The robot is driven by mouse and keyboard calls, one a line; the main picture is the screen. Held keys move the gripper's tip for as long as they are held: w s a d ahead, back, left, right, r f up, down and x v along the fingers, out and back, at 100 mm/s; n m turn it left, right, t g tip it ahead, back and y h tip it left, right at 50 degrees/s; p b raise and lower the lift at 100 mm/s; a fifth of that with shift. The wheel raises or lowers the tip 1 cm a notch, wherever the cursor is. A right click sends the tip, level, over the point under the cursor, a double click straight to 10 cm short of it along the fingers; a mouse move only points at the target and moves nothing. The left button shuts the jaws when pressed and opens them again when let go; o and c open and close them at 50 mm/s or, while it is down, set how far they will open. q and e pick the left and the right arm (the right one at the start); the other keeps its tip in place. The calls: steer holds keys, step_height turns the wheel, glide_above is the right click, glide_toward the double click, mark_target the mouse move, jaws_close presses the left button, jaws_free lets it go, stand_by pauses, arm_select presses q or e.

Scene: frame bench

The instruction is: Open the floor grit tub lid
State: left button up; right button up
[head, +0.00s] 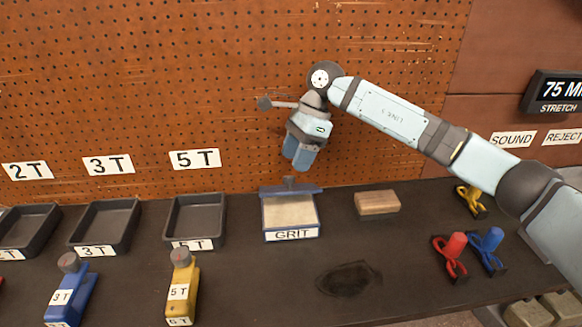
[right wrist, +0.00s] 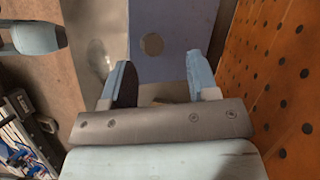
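The tub labelled GRIT (head: 290,213) stands on the dark bench against the pegboard, its pale inside showing. Its blue lid (head: 305,190) shows as a narrow strip at the tub's rear edge, off the opening, with a small dark knob (head: 289,181); its exact angle is unclear. My right gripper (head: 299,160) points down just above the lid. In the right wrist view the right gripper (right wrist: 160,82) has its fingers wide apart with nothing between them. Beyond them is the blue lid panel (right wrist: 190,30) with the round knob (right wrist: 152,44). My left gripper is not seen.
A wooden block (head: 377,203) lies right of the tub. A black tray (head: 195,213) labelled 5 T and a yellow tool (head: 182,285) are at left. Red (head: 452,255) and blue (head: 488,248) clamps stand at right.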

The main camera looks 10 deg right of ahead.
arm_select(q)
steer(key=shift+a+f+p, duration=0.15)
steer(key=shift+p, duration=0.35)
arm_select(e)
steer(key=v, duration=0.9)
steer(key=shift+r, duration=0.25)
steer(key=shift+d, duration=0.15)
